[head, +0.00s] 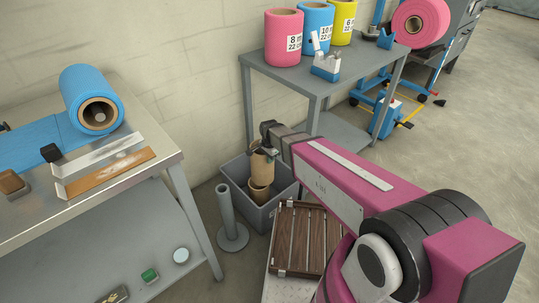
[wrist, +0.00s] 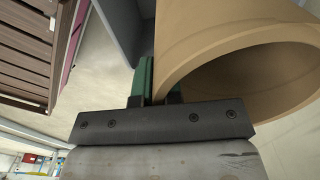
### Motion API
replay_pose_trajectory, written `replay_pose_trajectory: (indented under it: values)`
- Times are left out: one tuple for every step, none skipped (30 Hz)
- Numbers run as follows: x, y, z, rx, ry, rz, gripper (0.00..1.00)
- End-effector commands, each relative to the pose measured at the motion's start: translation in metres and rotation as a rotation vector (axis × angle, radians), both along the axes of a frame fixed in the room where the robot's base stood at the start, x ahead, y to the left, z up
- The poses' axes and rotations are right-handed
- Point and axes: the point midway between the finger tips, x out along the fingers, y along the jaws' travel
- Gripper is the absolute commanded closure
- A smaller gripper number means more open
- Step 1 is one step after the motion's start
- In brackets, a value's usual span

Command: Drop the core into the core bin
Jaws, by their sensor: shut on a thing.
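The core, a tan cardboard tube (head: 262,166), hangs from my gripper (head: 269,148) over the grey core bin (head: 286,206). In the wrist view the core (wrist: 205,35) fills the upper right, its open end toward the camera. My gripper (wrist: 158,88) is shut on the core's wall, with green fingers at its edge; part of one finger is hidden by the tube. Another tan core (head: 260,192) stands inside the bin, just below the held one. In the head view I cannot tell whether the two touch.
A grey post on a round base (head: 229,215) stands left of the bin. A slatted brown wooden rack (head: 300,240) lies in front of it. A grey table (head: 322,82) with coloured rolls stands behind. A steel bench (head: 110,165) with a blue roll (head: 82,90) is at left.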

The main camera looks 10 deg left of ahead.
Motion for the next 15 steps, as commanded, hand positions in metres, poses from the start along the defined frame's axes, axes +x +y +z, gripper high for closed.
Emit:
replay_pose_trajectory:
  values:
    - [0.0,0.0,-0.006,-0.001,0.001,0.0,1.0]
    - [0.001,0.0,-0.009,0.0,0.001,0.0,1.0]
    - [0.001,0.0,-0.012,-0.001,0.001,0.0,1.0]
    - [0.001,0.0,-0.014,-0.001,0.001,0.0,1.0]
    - [0.001,0.0,-0.016,0.0,0.0,0.0,1.0]
    - [0.001,0.0,-0.017,0.0,0.0,0.0,1.0]
    - [0.0,0.0,-0.018,0.0,0.0,0.0,1.0]
    - [0.0,0.0,-0.019,0.001,-0.001,0.0,1.0]
    - [0.0,0.0,-0.019,0.001,-0.001,0.0,1.0]
    - [0.0,0.0,-0.019,0.001,-0.001,0.0,1.0]
    - [0.0,0.0,-0.019,0.001,-0.001,0.0,1.0]
    - [0.0,0.0,-0.019,0.001,-0.001,0.0,1.0]
    - [0.0,0.0,-0.019,0.001,-0.001,0.0,1.0]
    - [0.0,0.0,-0.019,0.001,-0.001,0.0,1.0]
    - [0.0,0.0,-0.019,0.001,-0.001,0.0,1.0]
